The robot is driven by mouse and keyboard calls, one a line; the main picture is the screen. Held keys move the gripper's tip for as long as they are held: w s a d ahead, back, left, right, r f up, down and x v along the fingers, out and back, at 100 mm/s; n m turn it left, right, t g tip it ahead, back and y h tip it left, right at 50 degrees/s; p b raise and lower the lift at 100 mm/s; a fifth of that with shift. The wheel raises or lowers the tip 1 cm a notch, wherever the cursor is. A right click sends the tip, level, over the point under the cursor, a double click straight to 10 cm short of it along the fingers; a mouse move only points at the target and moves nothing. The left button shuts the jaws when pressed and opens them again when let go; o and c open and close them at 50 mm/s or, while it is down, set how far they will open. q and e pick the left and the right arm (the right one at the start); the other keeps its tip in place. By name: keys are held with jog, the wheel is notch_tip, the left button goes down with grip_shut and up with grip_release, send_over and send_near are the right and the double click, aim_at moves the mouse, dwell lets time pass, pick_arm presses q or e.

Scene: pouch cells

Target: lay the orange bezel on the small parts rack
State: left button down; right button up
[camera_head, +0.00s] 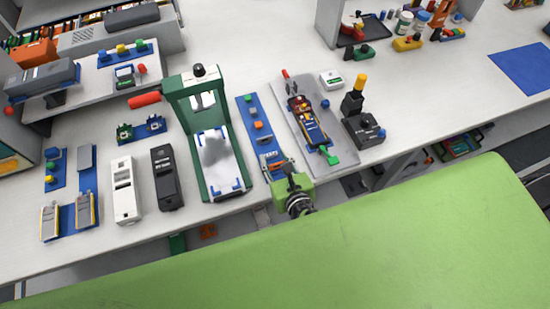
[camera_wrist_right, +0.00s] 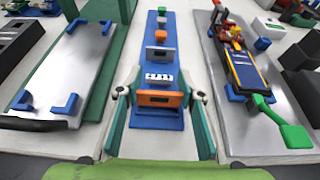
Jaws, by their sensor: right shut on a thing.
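The small parts rack is a long blue strip (camera_head: 244,108) on the bench, pointing away from me; it also fills the middle of the right wrist view (camera_wrist_right: 160,123). Several small parts stand along it, among them an orange block, a grey piece and a white slotted piece. The orange bezel (camera_wrist_right: 160,98) is a small frame with a dark slot, at the rack's near end. My right gripper (camera_head: 273,160) is over that end, its fingers on either side of the bezel, shut on it. I cannot tell whether the bezel touches the rack. My left gripper is not in view.
A green press frame (camera_head: 181,98) with a metal plate stands close on the left. A grey tray (camera_head: 286,106) with a colourful device and green clip lies close on the right. A black stand with an orange knob (camera_head: 360,81) is beyond it. Clear bench lies farther right.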

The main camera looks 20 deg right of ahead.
jog(key=shift+f+b, duration=0.75)
jog(key=shift+f, duration=0.45)
jog(key=o, duration=0.8)
jog(key=v, duration=1.2)
